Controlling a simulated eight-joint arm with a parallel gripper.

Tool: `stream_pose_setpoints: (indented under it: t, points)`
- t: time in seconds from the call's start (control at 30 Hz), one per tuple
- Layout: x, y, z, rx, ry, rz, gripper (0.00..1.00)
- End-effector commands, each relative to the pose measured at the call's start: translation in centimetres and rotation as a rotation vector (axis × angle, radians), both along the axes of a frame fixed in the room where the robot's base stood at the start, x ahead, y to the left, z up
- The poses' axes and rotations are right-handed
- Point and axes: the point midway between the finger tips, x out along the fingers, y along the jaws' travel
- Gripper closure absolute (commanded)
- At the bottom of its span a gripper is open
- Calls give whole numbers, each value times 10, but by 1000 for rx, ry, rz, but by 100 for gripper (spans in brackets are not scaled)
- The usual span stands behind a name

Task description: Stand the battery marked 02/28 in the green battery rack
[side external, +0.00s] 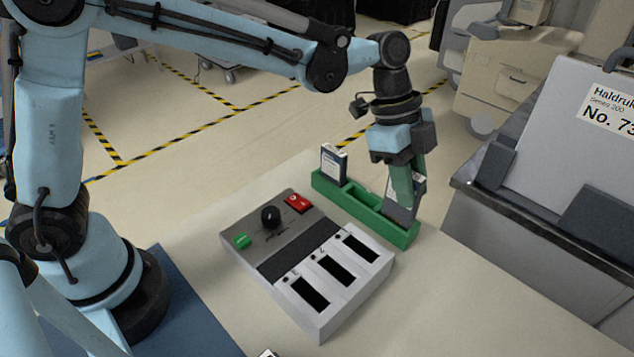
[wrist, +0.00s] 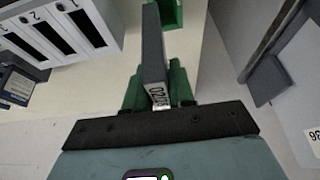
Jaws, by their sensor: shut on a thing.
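My gripper (side external: 403,186) has green fingers shut on a grey battery (side external: 400,214). In the wrist view, the battery (wrist: 152,58) sits between the fingers (wrist: 156,85). Its white label shows sideways print that seems to start 02/2; the rest is hard to read. The green battery rack (side external: 404,236) lies on the table beyond the charger. The held battery is tilted at the rack's right part; I cannot tell whether its lower end is inside a compartment. Part of the rack (wrist: 171,12) shows at the top of the wrist view. Another battery (side external: 333,161) stands in the rack's left end.
A grey charger (side external: 310,262) with three empty-looking black slots, a knob, and red and green buttons stands in front of the rack. Another battery (wrist: 16,88) lies at the wrist view's left edge. A large grey machine (side external: 540,215) stands to the right.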

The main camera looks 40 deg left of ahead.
Motion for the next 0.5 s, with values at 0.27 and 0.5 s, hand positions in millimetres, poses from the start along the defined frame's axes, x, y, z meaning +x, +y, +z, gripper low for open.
stream_pose_setpoints:
  t: [0.27, 0.5]
  points:
    - [18, 11, -16, 0, 1, 0, 100]
    - [18, 11, -47, 0, 1, 0, 100]
